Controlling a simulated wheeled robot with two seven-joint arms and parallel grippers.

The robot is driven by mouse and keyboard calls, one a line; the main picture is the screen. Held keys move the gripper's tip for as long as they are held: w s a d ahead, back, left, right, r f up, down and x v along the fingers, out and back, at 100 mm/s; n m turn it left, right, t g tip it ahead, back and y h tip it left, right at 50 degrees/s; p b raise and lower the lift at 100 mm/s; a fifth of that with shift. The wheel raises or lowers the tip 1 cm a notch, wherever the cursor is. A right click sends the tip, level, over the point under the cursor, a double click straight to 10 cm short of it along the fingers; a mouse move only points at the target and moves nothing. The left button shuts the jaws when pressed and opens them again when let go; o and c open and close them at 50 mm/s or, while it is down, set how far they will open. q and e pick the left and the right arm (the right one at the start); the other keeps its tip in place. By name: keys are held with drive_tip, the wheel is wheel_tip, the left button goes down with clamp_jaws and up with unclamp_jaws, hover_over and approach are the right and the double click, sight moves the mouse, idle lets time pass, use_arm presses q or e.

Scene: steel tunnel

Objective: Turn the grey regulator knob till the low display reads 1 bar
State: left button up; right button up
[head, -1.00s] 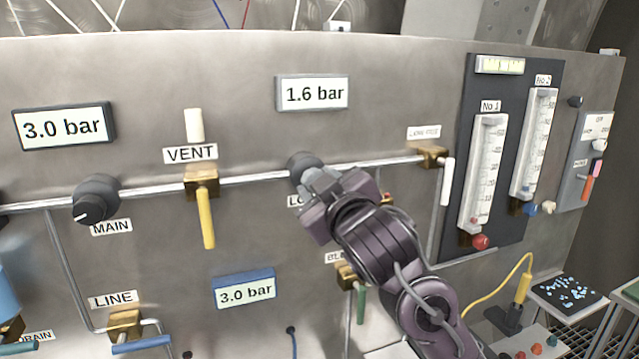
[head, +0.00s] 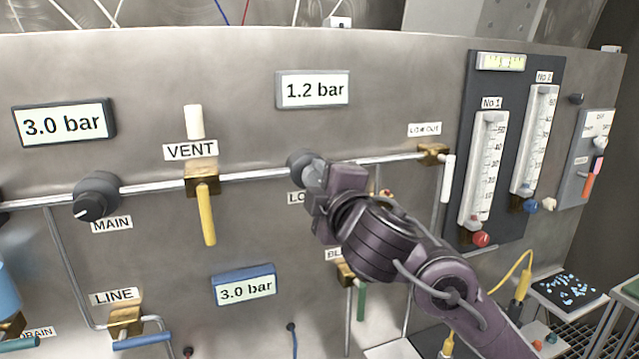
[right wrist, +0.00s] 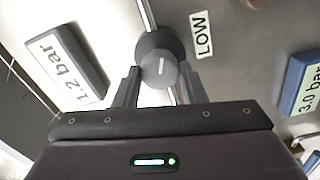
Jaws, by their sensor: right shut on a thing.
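The grey regulator knob (head: 299,164) sits on the pipe below the low display and is mostly hidden behind my right gripper (head: 318,180) in the head view. In the right wrist view the knob (right wrist: 159,68) is between the two fingers of my right gripper (right wrist: 158,85), which is shut on it. A LOW label (right wrist: 202,34) is beside it. The low display (head: 314,90) reads 1.2 bar; it also shows in the right wrist view (right wrist: 68,68). My left gripper is not in view.
The MAIN knob (head: 96,197) and a 3.0 bar display (head: 64,124) are at the left. The VENT valve (head: 206,215) has a yellow handle. A lower display (head: 245,286) reads 3.0 bar. Two flow tubes, No 1 (head: 484,170) and No 2 (head: 535,140), stand at the right.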

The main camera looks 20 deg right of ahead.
drive_tip(key=shift+n, duration=0.4)
drive_tip(key=o, duration=1)
drive_tip(key=shift+s, duration=0.15)
drive_tip(key=s+p, duration=0.1)
drive_tip(key=s, duration=0.6)
drive_tip(key=shift+s+d, duration=0.15)
drive_tip(key=shift+s, duration=0.15)
